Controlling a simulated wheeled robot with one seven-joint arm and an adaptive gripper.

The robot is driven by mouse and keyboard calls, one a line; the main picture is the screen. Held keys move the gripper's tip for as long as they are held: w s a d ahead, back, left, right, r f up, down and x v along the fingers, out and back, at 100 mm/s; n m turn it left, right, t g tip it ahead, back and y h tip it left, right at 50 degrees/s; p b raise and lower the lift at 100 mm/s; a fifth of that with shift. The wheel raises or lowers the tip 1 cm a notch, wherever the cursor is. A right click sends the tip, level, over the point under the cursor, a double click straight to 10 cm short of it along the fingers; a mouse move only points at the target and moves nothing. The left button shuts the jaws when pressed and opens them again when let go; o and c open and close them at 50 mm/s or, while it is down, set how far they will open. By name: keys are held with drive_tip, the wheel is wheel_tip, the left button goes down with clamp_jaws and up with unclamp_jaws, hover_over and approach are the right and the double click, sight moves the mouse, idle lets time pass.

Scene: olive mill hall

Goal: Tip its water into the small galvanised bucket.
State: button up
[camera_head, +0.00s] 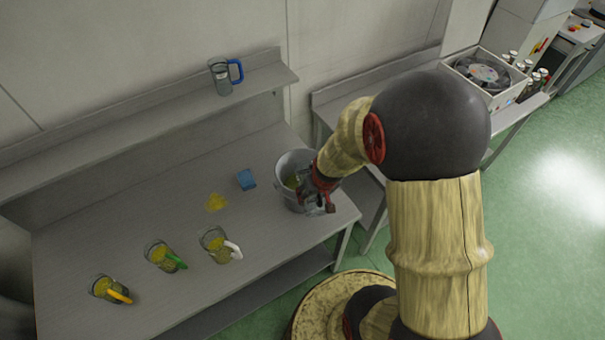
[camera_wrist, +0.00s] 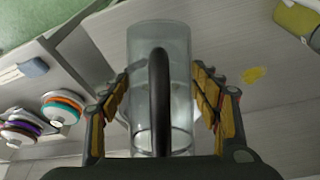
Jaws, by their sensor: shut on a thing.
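My gripper (camera_head: 318,192) is at the right end of the steel table, over the near right side of the small galvanised bucket (camera_head: 290,163). In the wrist view my gripper (camera_wrist: 165,105) is shut on a clear jug (camera_wrist: 178,60) with a black handle (camera_wrist: 160,100), its fingers on either side. In the head view the held jug is mostly hidden by my gripper. I cannot tell how much water it holds. A yellowish patch shows inside the bucket, partly hidden by my gripper.
Jugs of yellow liquid with orange (camera_head: 107,289), green (camera_head: 161,255) and white (camera_head: 216,243) handles stand at the left. A yellow spill (camera_head: 216,201) and blue sponge (camera_head: 246,179) lie left of the bucket. A blue-handled jug (camera_head: 221,78) stands on the shelf (camera_head: 150,109).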

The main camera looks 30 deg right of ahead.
drive_tip(key=shift+w+f+t+h+b, duration=0.2)
drive_tip(key=shift+t+b, duration=0.35)
drive_tip(key=shift+b, duration=2)
drive_tip(key=shift+s+f+t+h+b, duration=0.1)
drive_tip(key=shift+f+t+b, duration=0.3)
drive_tip(key=shift+b, duration=2.1)
drive_tip(key=t+b, duration=0.2)
drive_tip(key=b, duration=0.6)
drive_tip(key=s+t+b, duration=0.1)
drive_tip(key=b, duration=0.6)
drive_tip(key=shift+a+t+h+b, duration=0.1)
drive_tip(key=shift+t+h+b, duration=0.25)
drive_tip(key=shift+h+b, duration=0.05)
wheel_tip(320, 180, up, 2)
drive_tip(key=t+b, duration=0.2)
drive_tip(key=b, duration=0.9)
drive_tip(key=shift+s+t+h+b, duration=0.15)
drive_tip(key=shift+t+h+b, duration=0.2)
drive_tip(key=shift+t+h, duration=0.05)
drive_tip(key=shift+r+t, duration=0.4)
drive_tip(key=shift+r, duration=0.2)
drive_tip(key=shift+s, duration=0.1)
